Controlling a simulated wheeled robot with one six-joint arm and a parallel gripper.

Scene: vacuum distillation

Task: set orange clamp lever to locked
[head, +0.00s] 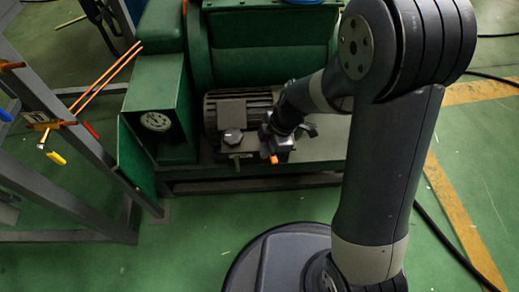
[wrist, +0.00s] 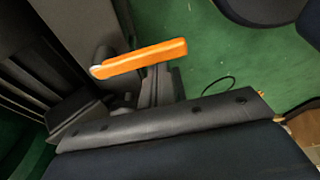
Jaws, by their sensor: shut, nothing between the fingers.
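The orange clamp lever (wrist: 140,58) lies across the upper middle of the wrist view, slanting slightly up to the right. Its left end meets a dark mount beside the machine. In the head view only a small orange part of the lever (head: 273,159) shows just below my gripper. My gripper (head: 288,133) is shut and empty, low in front of the green machine, close above the lever. I cannot tell whether they touch. The gripper covers most of the lever in the head view, and its fingertips are hard to make out in the wrist view.
A round gauge (head: 155,121) is further left. A grey metal frame (head: 60,195) stands at the left.

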